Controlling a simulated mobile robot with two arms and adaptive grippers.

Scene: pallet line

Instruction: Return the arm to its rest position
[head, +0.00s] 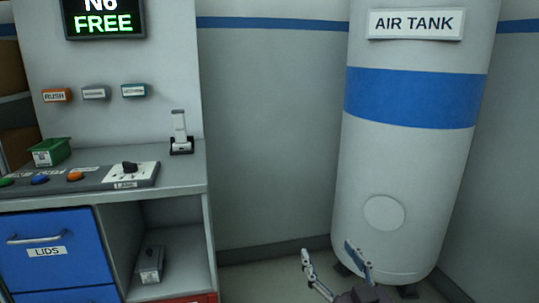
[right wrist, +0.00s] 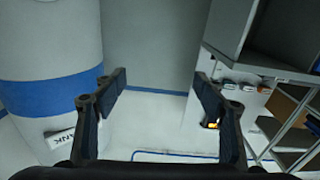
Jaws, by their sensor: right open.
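My right gripper (head: 333,262) shows at the bottom of the head view, in front of the foot of the air tank. Its two fingers are spread apart with nothing between them. In the right wrist view the same gripper (right wrist: 160,82) is open and empty, with bare wall and floor behind the gap. My left gripper is not in either view.
The white air tank (head: 405,170) with a blue band stands at the right. A grey workbench (head: 180,180) stands at the left, with a blue lids drawer (head: 55,255), a button panel (head: 90,178), a green bin (head: 52,152) and a lever switch (head: 180,135). Bare wall lies between them.

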